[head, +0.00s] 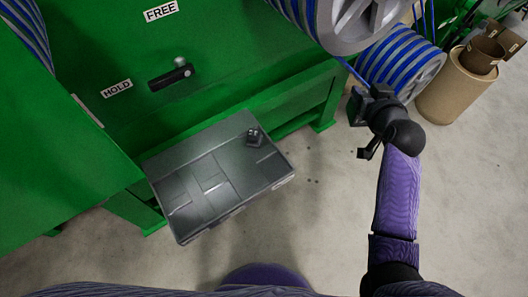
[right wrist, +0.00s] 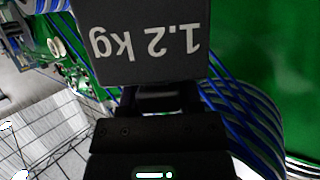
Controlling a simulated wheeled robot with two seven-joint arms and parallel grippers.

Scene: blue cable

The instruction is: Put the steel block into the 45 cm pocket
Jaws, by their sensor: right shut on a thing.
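My right gripper (head: 364,104) is at the right of the head view, in front of the lower cable reel. In the right wrist view my right gripper (right wrist: 160,92) is shut on a dark block (right wrist: 145,42) marked "1.2 kg", its lettering upside down. In the head view the block is small and hard to tell from the dark gripper. I see no pocket that I can identify as the 45 cm one, and no such label is legible. My left gripper is not in view.
A grey lidded case or tray (head: 199,192) with a small dark item (head: 254,136) on it stands by the green machine (head: 220,50). A black lever (head: 171,77) sits between HOLD and FREE labels. Blue cable reels (head: 400,62) and a cardboard drum (head: 452,92) stand right.

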